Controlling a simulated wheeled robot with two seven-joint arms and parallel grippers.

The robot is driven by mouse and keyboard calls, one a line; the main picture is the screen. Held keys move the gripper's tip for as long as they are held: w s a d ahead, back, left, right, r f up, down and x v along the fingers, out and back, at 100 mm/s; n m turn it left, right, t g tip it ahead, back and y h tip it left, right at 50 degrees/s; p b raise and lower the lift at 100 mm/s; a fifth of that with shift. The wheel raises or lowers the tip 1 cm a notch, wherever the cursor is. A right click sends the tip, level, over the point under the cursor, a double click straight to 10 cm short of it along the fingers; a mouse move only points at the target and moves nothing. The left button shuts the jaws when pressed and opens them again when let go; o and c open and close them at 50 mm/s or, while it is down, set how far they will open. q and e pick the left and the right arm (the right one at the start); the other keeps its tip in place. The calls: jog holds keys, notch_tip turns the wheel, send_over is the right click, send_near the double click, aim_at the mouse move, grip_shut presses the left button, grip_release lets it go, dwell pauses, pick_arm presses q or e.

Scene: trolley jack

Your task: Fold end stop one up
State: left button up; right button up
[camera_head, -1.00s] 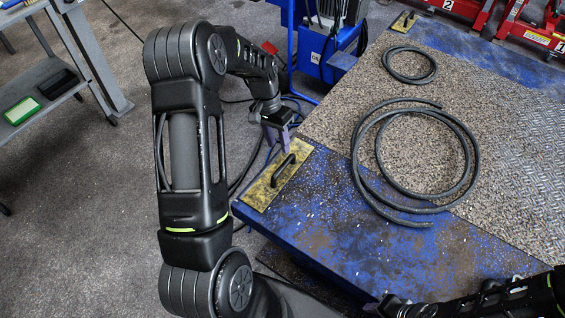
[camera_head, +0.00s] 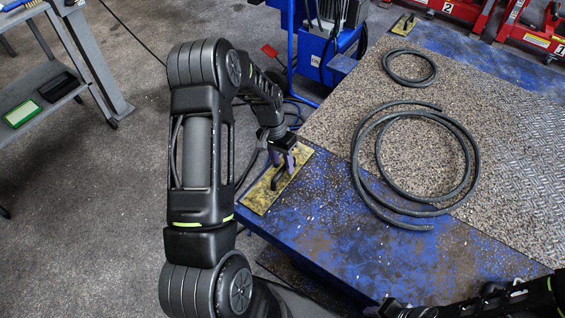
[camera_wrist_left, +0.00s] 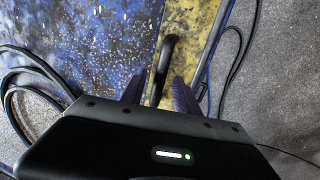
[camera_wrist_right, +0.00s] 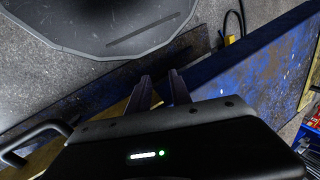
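A yellow end stop plate (camera_head: 262,192) with a black bar handle (camera_head: 277,178) lies flat at the left corner of the blue platform (camera_head: 330,225). Both plate (camera_wrist_left: 196,40) and handle (camera_wrist_left: 164,62) also show in the left wrist view. My left gripper (camera_head: 284,166) is over the plate at the handle. In the left wrist view its fingers (camera_wrist_left: 157,95) are apart, one on each side of the handle, with visible gaps. A second yellow plate with a handle (camera_head: 404,24) lies at the platform's far corner. My right gripper (camera_wrist_right: 160,90) has its fingers apart with nothing between them.
Two black hose coils (camera_head: 408,212) (camera_head: 410,66) lie on the platform. A blue machine (camera_head: 325,45) stands behind the left corner, with cables on the floor beside it. Red jacks (camera_head: 535,30) stand at the back right. A grey shelf trolley (camera_head: 60,70) is at the left.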

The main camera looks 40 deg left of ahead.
pick_arm(q)
jog(key=shift+c, duration=0.2)
grip_shut()
dwell(1.3)
